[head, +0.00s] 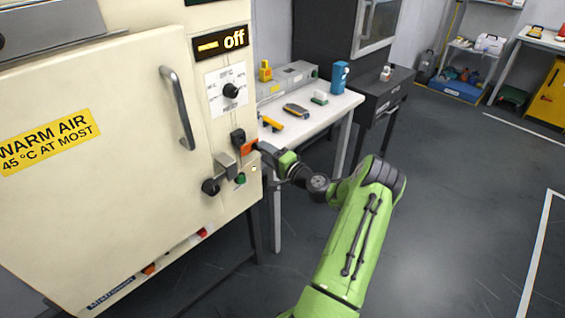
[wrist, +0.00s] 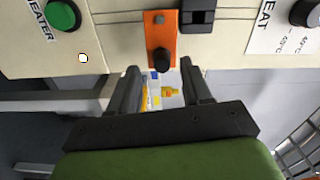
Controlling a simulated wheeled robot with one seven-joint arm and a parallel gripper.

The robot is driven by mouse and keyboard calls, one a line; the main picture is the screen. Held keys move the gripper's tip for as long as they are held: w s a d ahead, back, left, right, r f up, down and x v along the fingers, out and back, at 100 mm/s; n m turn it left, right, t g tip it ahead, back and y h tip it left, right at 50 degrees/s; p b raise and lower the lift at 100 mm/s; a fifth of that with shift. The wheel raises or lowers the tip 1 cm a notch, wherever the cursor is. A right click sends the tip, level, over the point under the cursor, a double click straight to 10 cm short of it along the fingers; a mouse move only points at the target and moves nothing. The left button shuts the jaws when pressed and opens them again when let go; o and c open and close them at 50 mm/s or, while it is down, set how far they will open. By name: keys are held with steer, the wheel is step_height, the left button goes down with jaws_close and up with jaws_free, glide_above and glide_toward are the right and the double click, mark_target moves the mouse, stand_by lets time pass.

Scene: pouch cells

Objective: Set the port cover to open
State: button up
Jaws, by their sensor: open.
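An orange plate with a dark knob, which looks like the port cover, is on the front of the cream warm-air cabinet, and it shows in the head view (head: 249,147) and the wrist view (wrist: 162,38). In the wrist view a small grey pin is near one end and the dark knob (wrist: 162,61) near the other. My gripper (wrist: 160,73) is open, its two black fingers on either side of the knob with gaps visible. In the head view my gripper (head: 265,149) is at the plate's right side, its fingertips partly hidden. Any port behind the plate is hidden.
A white table (head: 335,108) with small items stands behind my gripper. Open floor lies to the right.

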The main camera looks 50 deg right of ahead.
steer(key=s+a+p, duration=0.1)
steer(key=s, duration=1.2)
steer(key=shift+a, duration=0.2)
